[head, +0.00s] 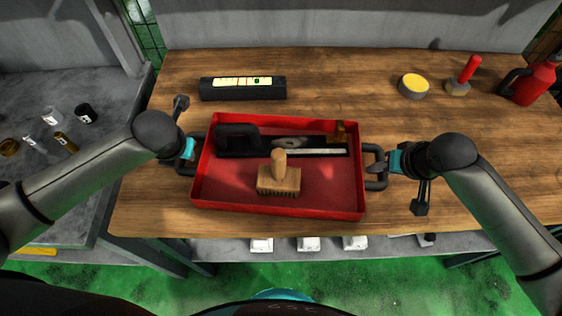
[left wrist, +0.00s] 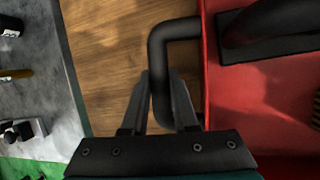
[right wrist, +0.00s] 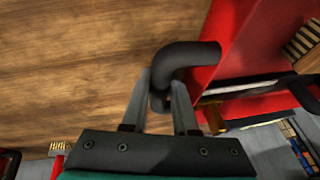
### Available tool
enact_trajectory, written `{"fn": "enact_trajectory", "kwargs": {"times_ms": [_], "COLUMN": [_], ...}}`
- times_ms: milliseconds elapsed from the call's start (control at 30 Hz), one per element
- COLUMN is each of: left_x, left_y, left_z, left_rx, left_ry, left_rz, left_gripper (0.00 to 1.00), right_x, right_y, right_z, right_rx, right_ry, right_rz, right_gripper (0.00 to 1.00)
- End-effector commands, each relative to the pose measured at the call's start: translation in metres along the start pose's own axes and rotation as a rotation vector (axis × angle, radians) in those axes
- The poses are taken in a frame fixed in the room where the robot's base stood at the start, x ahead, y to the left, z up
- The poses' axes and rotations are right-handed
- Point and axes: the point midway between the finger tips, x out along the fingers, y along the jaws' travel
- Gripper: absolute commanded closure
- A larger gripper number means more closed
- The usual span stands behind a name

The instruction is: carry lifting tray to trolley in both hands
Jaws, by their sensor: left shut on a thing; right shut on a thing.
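The red lifting tray (head: 365,190) is at the middle of the wooden bench, with a dark handle on each short side. I cannot tell whether it rests on the bench or hangs just above it. In it are a wooden brush (head: 279,180) and a long black tool (head: 238,140) with a metal strip. My left gripper (head: 188,150) is shut on the left handle, which also shows in the left wrist view (left wrist: 172,32). My right gripper (head: 381,165) is shut on the right handle, seen in the right wrist view (right wrist: 185,54). No trolley is in view.
A black box (head: 242,92) with a yellow label lies behind the tray. A yellow-topped tin (head: 413,85), a red-handled tool (head: 464,78) and a red can (head: 530,82) stand at the back right. A grey side table (head: 110,75) with small items is at left. The green floor (head: 390,285) shows in front.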

Motion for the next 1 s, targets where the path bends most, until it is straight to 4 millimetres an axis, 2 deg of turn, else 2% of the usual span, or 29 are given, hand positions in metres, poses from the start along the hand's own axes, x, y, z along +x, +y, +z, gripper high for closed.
{"fn": "enact_trajectory", "kwargs": {"times_ms": [1000], "left_x": [-0.047], "left_y": [0.010], "left_z": [0.022], "left_rx": [-0.001], "left_ry": [-0.008], "left_rz": [0.000], "left_gripper": [1.00], "right_x": [-0.047], "right_y": [-0.011], "right_z": [-0.021], "right_rx": [-0.001], "right_ry": [0.007], "right_rz": [-0.003], "right_gripper": [1.00]}}
